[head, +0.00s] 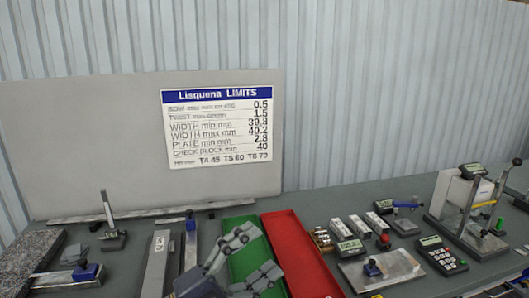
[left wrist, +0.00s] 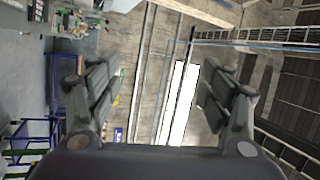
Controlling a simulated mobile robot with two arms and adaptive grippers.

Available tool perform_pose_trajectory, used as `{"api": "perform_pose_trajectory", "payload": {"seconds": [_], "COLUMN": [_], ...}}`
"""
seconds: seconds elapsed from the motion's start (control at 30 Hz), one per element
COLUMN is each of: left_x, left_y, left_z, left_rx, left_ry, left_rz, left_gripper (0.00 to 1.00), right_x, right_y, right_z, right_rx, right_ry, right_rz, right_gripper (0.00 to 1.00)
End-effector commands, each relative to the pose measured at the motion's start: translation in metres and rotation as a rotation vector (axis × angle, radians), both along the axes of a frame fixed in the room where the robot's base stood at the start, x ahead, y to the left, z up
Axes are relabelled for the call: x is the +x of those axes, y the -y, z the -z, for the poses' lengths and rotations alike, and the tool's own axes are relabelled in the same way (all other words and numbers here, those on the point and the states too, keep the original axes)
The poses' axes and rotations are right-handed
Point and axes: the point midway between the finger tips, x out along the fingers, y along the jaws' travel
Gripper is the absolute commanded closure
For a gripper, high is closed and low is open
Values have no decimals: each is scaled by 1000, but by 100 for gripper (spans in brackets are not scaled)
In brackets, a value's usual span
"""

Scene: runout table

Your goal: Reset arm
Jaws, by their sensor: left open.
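My left gripper (head: 249,259) is in the lower middle of the head view, in front of the green tray (head: 240,223) and hiding part of it. Its two grey fingers are spread apart with nothing between them. In the left wrist view the same gripper (left wrist: 160,85) shows open and empty, with a wall, a bright strip and a rack far behind it. My right gripper is not in view.
A red tray (head: 297,255) lies right of the green one. Gauges, small blocks and a keypad device (head: 442,254) crowd the table's right side. Metal bars (head: 157,262) and a granite plate (head: 30,250) are on the left. A limits sign (head: 217,128) hangs behind.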

Motion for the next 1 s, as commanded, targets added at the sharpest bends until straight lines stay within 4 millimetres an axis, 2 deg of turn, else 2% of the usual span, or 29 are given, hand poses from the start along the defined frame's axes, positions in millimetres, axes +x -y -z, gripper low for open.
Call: {"api": "perform_pose_trajectory", "payload": {"seconds": [0.13,0.23,0.37,0.47,0.57,0.6,0.7,0.8,1.0], "left_x": [21,31,30,14,-18,-34,-80,-126,-208], "left_y": [-47,-86,-134,-165,-187,-193,-202,-203,-197], "left_z": [3,26,78,131,188,210,257,291,328], "left_rx": [-250,-380,-500,-555,-575,-574,-552,-513,-418], "left_ry": [-184,-340,-578,-789,-1015,-1110,-1329,-1519,-1821], "left_rz": [-234,-400,-617,-774,-920,-971,-1076,-1148,-1223], "left_gripper": [27,27,27,27,27,27,27,27,27], "right_x": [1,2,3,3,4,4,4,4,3], "right_y": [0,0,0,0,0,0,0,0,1], "right_z": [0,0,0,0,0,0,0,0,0], "right_rx": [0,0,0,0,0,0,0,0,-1], "right_ry": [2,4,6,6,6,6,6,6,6], "right_rz": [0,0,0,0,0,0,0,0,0], "right_gripper": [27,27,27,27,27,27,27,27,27]}}
